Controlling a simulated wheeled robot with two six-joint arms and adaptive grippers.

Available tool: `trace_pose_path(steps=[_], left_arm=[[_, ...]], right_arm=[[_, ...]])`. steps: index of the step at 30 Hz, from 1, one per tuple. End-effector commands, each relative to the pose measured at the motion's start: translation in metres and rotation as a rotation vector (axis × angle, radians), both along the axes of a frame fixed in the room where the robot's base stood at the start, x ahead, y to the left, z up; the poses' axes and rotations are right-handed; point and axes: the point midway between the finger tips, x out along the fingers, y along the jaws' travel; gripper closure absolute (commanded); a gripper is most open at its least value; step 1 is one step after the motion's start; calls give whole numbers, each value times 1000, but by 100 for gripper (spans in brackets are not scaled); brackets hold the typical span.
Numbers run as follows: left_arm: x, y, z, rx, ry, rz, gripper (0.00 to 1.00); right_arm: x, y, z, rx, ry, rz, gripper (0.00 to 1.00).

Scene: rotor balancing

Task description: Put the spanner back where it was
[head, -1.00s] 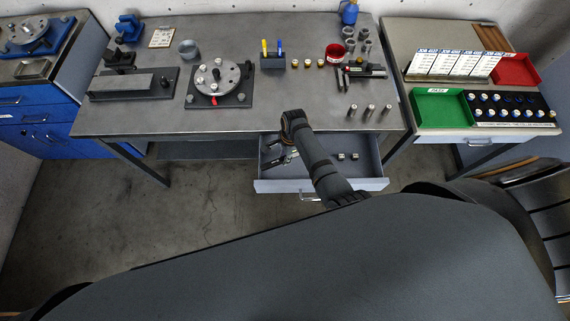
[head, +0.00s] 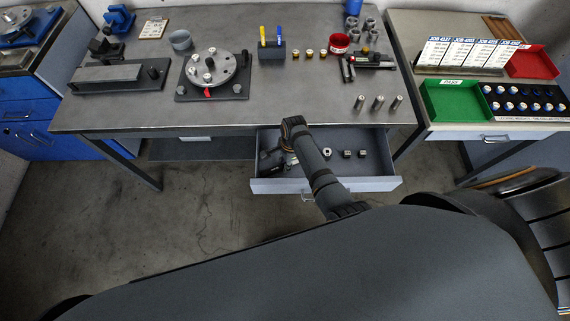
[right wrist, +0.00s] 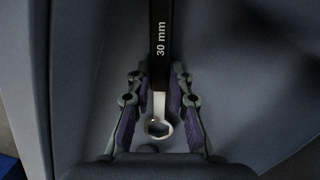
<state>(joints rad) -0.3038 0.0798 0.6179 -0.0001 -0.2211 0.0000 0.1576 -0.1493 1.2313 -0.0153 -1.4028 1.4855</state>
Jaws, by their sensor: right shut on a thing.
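The spanner (right wrist: 160,45) has a black handle marked "30 mm" and a silver ring end. It lies lengthwise between the fingers of my right gripper (right wrist: 160,100), which is shut on it near the ring end. In the head view my right gripper (head: 281,156) is at the left part of the open drawer (head: 325,186) under the workbench. My arm and gripper hide part of the drawer's left side, and the spanner is hard to make out there. The spanner's far end is out of the wrist view. My left gripper is not in view.
The workbench (head: 300,100) edge overhangs the drawer. On it stand a rotor fixture (head: 212,90), a pen holder (head: 271,50) and upright pins (head: 378,102). A green tray (head: 455,101) stands on the right-hand table.

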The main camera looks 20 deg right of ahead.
Motion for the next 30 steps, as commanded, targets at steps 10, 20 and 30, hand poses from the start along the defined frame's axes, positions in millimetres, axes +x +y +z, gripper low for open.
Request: trace_pose_path(steps=[10, 20, 30], left_arm=[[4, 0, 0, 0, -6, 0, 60], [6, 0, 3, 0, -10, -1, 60], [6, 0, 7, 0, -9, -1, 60]], right_arm=[[0, 0, -3, 0, 0, 0, 57], [1, -1, 9, 0, -2, 0, 57], [2, -11, 87, -1, -3, 0, 57]])
